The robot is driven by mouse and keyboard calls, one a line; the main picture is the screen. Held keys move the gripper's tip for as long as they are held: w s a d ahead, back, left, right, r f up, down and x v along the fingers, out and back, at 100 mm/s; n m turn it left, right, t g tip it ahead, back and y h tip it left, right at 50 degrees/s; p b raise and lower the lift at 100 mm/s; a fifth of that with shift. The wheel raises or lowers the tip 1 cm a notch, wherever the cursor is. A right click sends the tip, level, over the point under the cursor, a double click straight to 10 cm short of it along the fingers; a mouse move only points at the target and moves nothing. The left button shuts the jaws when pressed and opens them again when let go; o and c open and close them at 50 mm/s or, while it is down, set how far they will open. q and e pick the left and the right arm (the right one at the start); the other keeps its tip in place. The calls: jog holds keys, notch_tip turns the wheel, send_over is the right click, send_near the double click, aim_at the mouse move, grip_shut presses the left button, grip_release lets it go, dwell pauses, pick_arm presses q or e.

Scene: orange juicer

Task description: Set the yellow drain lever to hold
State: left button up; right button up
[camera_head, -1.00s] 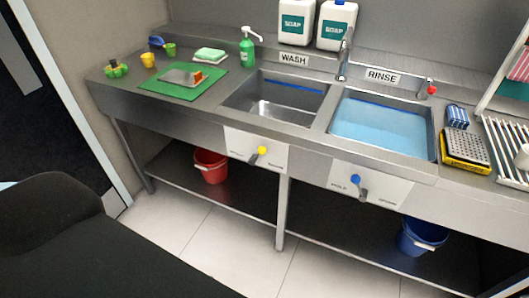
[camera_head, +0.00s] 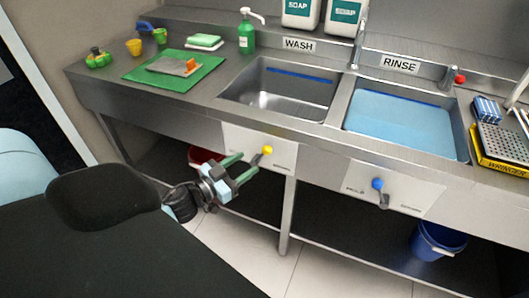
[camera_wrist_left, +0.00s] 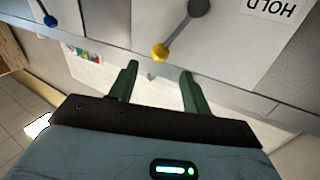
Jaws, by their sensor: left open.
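The yellow-knobbed drain lever (camera_head: 267,150) is on a pale panel (camera_head: 284,152) under the WASH basin. Its knob tilts up and to the right of its pivot. In the left wrist view the yellow knob (camera_wrist_left: 160,53) shows just beyond my fingertips, and the lever points away from the upside-down HOLD label (camera_wrist_left: 270,8). My left gripper (camera_head: 247,168) is open and empty, its green fingers just left of and below the knob. In the wrist view the open fingers (camera_wrist_left: 158,74) lie either side of the knob's line; contact is not visible. My right gripper is not in view.
A blue-knobbed lever (camera_head: 378,184) is on the panel under the water-filled RINSE basin (camera_head: 405,122). The WASH basin (camera_head: 280,90) holds no visible water. A red bucket (camera_head: 203,157) is behind my left gripper, and a blue bucket (camera_head: 438,241) is at right.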

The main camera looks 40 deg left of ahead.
aim_at(263, 153)
pick_arm(q)
jog(key=shift+x, duration=3.75)
jog(key=shift+a, duration=0.1)
jog(key=shift+c, duration=0.4)
grip_shut()
